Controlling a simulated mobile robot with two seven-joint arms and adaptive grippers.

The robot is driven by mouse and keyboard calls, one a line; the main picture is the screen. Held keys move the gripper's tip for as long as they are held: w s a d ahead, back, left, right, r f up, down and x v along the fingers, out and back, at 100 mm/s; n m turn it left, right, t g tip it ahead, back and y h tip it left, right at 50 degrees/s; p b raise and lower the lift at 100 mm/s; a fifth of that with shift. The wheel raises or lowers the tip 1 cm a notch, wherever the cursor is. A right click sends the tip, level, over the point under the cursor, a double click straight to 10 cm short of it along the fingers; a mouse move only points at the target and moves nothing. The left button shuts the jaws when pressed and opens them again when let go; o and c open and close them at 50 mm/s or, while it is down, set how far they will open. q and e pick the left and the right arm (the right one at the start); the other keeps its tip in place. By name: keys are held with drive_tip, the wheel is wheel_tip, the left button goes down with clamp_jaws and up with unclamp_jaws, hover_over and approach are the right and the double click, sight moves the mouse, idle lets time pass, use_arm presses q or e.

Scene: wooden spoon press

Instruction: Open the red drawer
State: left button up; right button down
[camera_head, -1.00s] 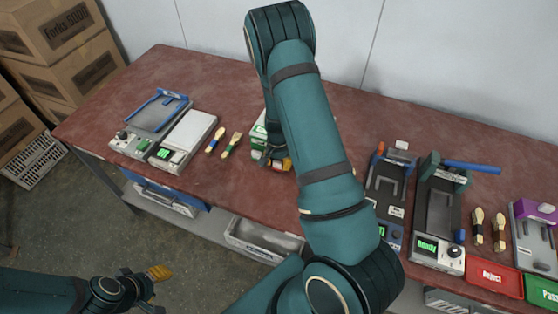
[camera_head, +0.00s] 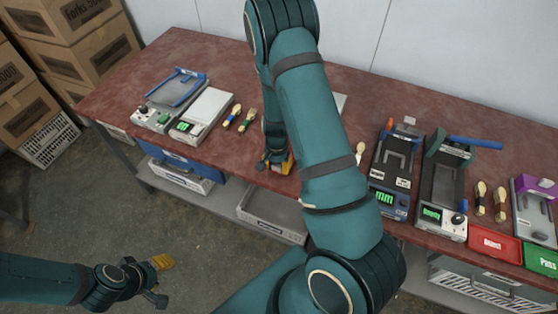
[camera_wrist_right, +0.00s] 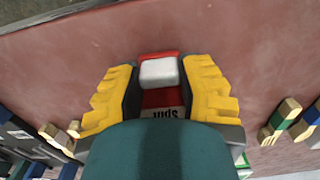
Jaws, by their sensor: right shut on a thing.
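The red drawer (camera_wrist_right: 160,97) shows in the right wrist view as a small red front with a white handle block (camera_wrist_right: 158,72) and a white label with upside-down lettering. My right gripper (camera_wrist_right: 160,78) has its yellow fingers on either side of the handle and is shut on it. In the head view this gripper (camera_head: 277,163) is low near the table's front edge, and my arm hides the drawer. I cannot tell how far the drawer is out. My left gripper (camera_head: 157,278) hangs open and empty over the floor at lower left.
The red-brown table (camera_head: 225,60) carries devices with blue clamps (camera_head: 175,95) and a white-topped scale (camera_head: 207,107) at left. Spoons and forks (camera_head: 240,118) lie beside them. More presses (camera_head: 440,190) and red and green trays (camera_head: 495,245) stand at right. A grey bin (camera_head: 272,212) sits below.

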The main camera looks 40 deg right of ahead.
drive_tip(key=shift+s+a, duration=0.35)
drive_tip(key=shift+a, duration=0.15)
drive_tip(key=shift+f, duration=0.1)
drive_tip(key=c, duration=0.5)
unclamp_jaws()
drive_tip(key=shift+w, duration=0.1)
wheel_tip(320, 180, up, 12)
idle(0.4)
